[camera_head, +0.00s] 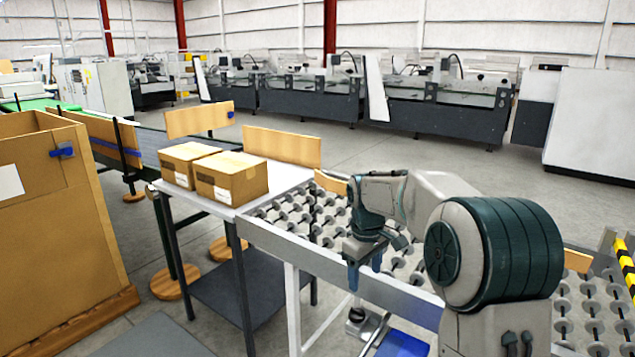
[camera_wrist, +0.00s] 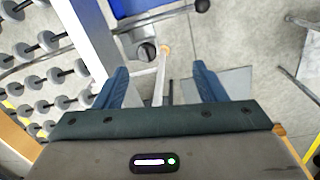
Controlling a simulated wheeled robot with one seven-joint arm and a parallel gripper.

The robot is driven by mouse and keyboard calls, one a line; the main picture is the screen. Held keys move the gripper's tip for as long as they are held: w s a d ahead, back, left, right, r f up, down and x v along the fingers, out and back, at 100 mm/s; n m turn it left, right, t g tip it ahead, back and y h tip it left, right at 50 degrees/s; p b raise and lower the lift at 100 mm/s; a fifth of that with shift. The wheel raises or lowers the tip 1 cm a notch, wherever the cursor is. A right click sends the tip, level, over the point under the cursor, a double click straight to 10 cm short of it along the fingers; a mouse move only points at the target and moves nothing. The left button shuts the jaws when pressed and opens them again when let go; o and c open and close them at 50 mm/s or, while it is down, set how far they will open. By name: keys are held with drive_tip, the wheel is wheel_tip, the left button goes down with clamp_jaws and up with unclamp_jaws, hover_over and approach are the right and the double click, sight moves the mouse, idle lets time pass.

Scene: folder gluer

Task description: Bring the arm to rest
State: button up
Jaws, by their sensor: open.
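My gripper (camera_head: 365,272) hangs pointing down at the near edge of the roller conveyor, in the middle of the head view. Its blue fingers are apart with nothing between them. In the wrist view my gripper (camera_wrist: 160,88) is open above the floor, beside the conveyor's metal side rail (camera_wrist: 88,35). My arm is bent, with its large dark joint at the right of the head view.
Two cardboard boxes (camera_head: 232,178) sit on a table (camera_head: 285,178) left of the roller conveyor (camera_head: 300,222). A large open carton (camera_head: 60,215) stands at the far left. A blue object (camera_head: 402,344) is low under the conveyor. Open floor lies behind.

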drive_tip(key=s+d+m+t, duration=0.2)
drive_tip(key=s+m, duration=0.6)
drive_tip(key=s, duration=2.1)
drive_tip(key=shift+d+r+m+y+p, duration=0.2)
drive_tip(key=shift+d+m+y+p, duration=0.1)
drive_tip(key=shift+d, duration=0.05)
